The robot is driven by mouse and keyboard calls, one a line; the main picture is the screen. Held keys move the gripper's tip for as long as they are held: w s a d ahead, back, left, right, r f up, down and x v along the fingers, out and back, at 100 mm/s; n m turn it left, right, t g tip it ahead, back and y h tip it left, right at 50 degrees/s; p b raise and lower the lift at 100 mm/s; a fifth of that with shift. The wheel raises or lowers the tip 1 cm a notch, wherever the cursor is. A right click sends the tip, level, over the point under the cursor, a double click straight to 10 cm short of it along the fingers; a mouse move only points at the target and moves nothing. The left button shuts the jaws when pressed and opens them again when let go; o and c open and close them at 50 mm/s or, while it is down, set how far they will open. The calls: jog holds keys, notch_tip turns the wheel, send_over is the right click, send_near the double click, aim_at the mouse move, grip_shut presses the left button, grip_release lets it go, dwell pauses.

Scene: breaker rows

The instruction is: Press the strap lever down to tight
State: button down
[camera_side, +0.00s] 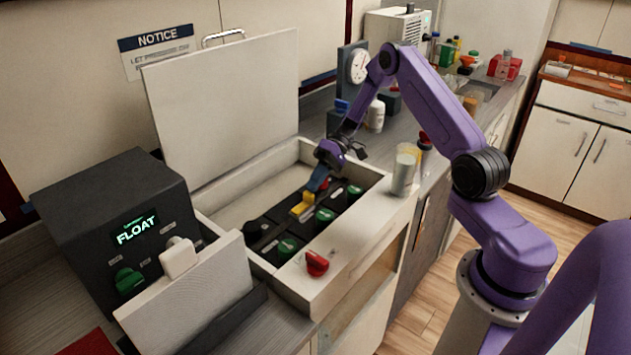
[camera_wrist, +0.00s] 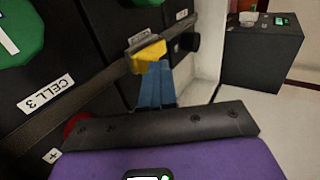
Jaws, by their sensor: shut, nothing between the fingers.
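The yellow strap lever (camera_side: 303,205) sits on a dark strap across the black battery cells inside an open white box. In the wrist view the lever (camera_wrist: 148,55) is on a buckle along the strap (camera_wrist: 85,90). My gripper (camera_side: 314,187) is over the cells, its blue fingers shut together with nothing held. In the wrist view the fingertips (camera_wrist: 158,66) lie right by the lever's near side; I cannot tell whether they touch it. The lever's exact angle is not clear.
The white box (camera_side: 355,235) has raised walls and an upright lid (camera_side: 228,95). A red knob (camera_side: 317,263) is on its front wall. A dark unit (camera_side: 118,225) reading FLOAT stands left. A cup (camera_side: 404,172) stands at the box's right corner. Green caps top the cells.

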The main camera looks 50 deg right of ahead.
jog(key=shift+d+r, duration=0.1)
jog(key=shift+r, duration=0.3)
jog(key=a+r+v, duration=0.1)
jog(key=v, duration=1)
jog(key=shift+d+r, duration=0.3)
jog(key=shift+r, duration=0.15)
jog(key=s+a+r+n+g+h, duration=0.2)
jog(key=s+a+r+n+h, duration=0.3)
jog(key=a, duration=0.6)
jog(key=s+a+r+g+h, duration=0.1)
jog(key=s+a+g+h, duration=0.1)
jog(key=s+a, duration=0.65)
jog(key=s+a+n+t+h, duration=0.1)
jog(key=s+n+t, duration=0.1)
jog(key=s, duration=0.8)
jog(key=s+a+n+t+h, duration=0.2)
jog(key=s+n, duration=0.3)
jog(key=s, duration=0.4)
jog(key=shift+s+a+r+n+h, duration=0.15)
jog(key=shift+s+r+n+h, duration=0.15)
jog(key=shift+s, duration=0.05)
